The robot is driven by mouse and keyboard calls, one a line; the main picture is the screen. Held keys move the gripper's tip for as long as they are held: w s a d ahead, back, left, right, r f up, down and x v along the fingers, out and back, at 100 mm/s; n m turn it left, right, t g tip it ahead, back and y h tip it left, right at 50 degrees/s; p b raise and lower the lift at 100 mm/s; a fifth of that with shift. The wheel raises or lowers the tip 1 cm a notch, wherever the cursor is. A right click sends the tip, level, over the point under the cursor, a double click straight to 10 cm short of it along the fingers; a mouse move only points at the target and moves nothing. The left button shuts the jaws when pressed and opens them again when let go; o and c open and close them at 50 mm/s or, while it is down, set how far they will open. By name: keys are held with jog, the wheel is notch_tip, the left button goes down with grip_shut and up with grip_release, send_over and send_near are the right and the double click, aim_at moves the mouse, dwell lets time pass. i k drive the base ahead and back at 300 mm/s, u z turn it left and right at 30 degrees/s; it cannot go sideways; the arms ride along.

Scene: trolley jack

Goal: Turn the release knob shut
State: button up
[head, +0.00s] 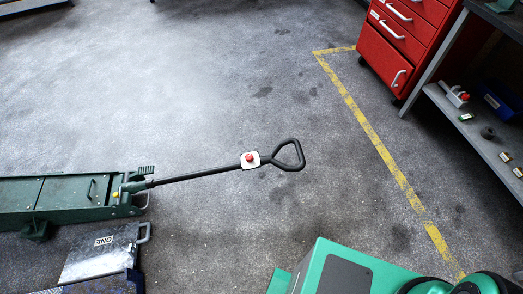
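The green trolley jack (62,192) lies on the floor at the left edge of the head view. Its long black handle (200,174) reaches right and ends in a black grip loop (290,155). A red knob (249,157), likely the release knob, sits on a pale plate just before the loop. How far the knob is turned cannot be told. A small yellow part (116,194) shows at the handle's foot. Nothing touches the handle or the knob. My gripper is not in view; only green and black parts of my own body show at the bottom right.
A red drawer cabinet (405,38) and a bench with a lower shelf (478,135) stand at the right. A yellow floor line (385,157) runs before them. Floor around the loop is clear.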

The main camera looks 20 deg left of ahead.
aim_at(250, 158)
jog(key=z, duration=2)
jog(key=i, duration=1)
jog(key=u, duration=2.65)
jog(key=i, duration=0.15)
jog(key=u, duration=0.8)
